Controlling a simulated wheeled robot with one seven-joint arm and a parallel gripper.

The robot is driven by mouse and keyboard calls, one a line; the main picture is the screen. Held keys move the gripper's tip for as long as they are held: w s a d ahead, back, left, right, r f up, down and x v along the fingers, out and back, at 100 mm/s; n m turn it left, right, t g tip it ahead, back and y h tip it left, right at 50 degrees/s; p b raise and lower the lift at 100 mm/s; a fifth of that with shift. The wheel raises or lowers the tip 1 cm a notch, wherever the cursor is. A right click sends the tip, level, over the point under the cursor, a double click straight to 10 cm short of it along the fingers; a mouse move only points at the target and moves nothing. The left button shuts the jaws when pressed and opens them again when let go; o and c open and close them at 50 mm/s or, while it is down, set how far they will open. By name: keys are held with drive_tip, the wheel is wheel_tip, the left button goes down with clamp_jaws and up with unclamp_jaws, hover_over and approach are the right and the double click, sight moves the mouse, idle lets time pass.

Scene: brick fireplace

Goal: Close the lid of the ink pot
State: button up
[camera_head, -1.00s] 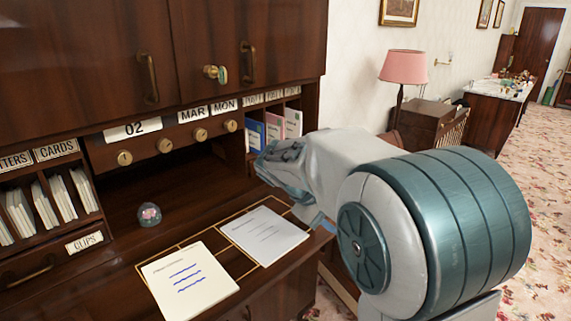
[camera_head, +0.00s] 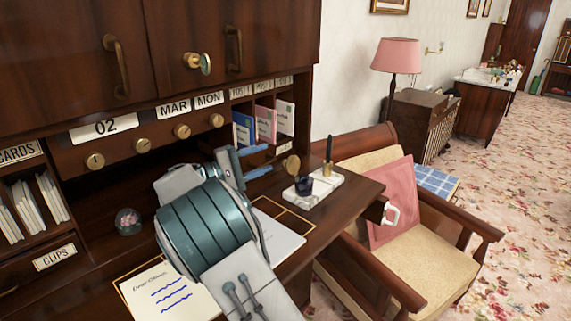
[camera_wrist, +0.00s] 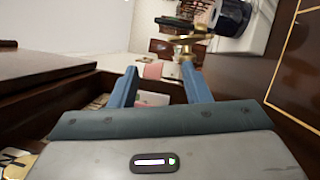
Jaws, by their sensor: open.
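The dark ink pot (camera_head: 304,185) stands on a white marble stand (camera_head: 326,187) at the right end of the desk. A round brass lid (camera_head: 291,164) stands up at the pot's back left side, so the pot looks open. In the wrist view the dark pot (camera_wrist: 231,17) is at the upper right, on the white stand (camera_wrist: 262,25), with brass parts (camera_wrist: 186,40) beside it. My gripper (camera_head: 265,161) is open and empty, just left of the lid. Its two blue fingers (camera_wrist: 160,82) point toward the brass parts in the wrist view. Exact contact cannot be told.
A pen (camera_head: 328,156) stands upright on the marble stand. Sheets of paper (camera_head: 150,292) lie on the desk. Letter slots (camera_head: 264,125) rise behind my gripper. A glass ball (camera_head: 128,221) sits at left. A chair with a pink cushion (camera_head: 390,205) stands beyond the desk's right edge.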

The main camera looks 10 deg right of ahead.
sight(286, 164)
wheel_tip(286, 164, down, 4)
drive_tip(key=p+x, duration=0.1)
drive_tip(key=x, duration=0.6)
drive_tip(key=shift+w+d+r, duration=0.1)
drive_tip(key=shift+d+r, duration=0.05)
drive_tip(key=shift+d, duration=0.15)
clamp_jaws()
